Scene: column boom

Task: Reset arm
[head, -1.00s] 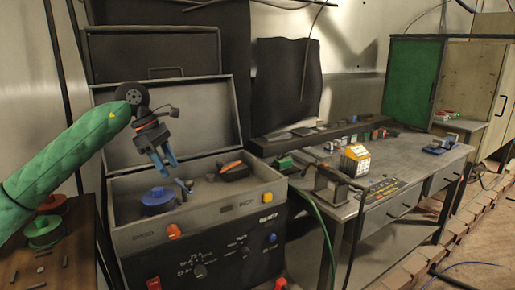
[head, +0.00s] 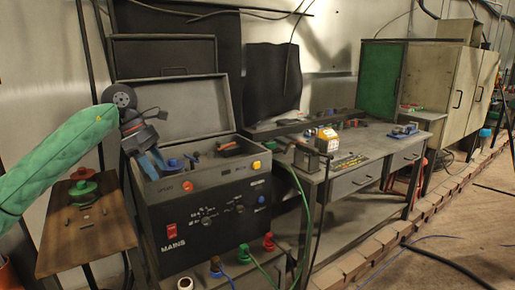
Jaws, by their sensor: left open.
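My left arm, in a green padded sleeve, comes in from the left in the head view. My left gripper (head: 153,164) has blue fingers and points down at the left end of an open black machine case (head: 205,210). The fingers are apart and I see nothing between them. They overlap the case's left edge in the picture; I cannot tell whether they touch it. The blue spool inside the case is partly hidden behind or beside the fingers. My right gripper is not in view.
A wooden board (head: 90,237) with red and green spools stands at the left. A grey workbench (head: 365,152) holds an orange-and-white box (head: 326,140). Green and blue cables run from the case's foot. Open floor lies at the right, past a brick edging.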

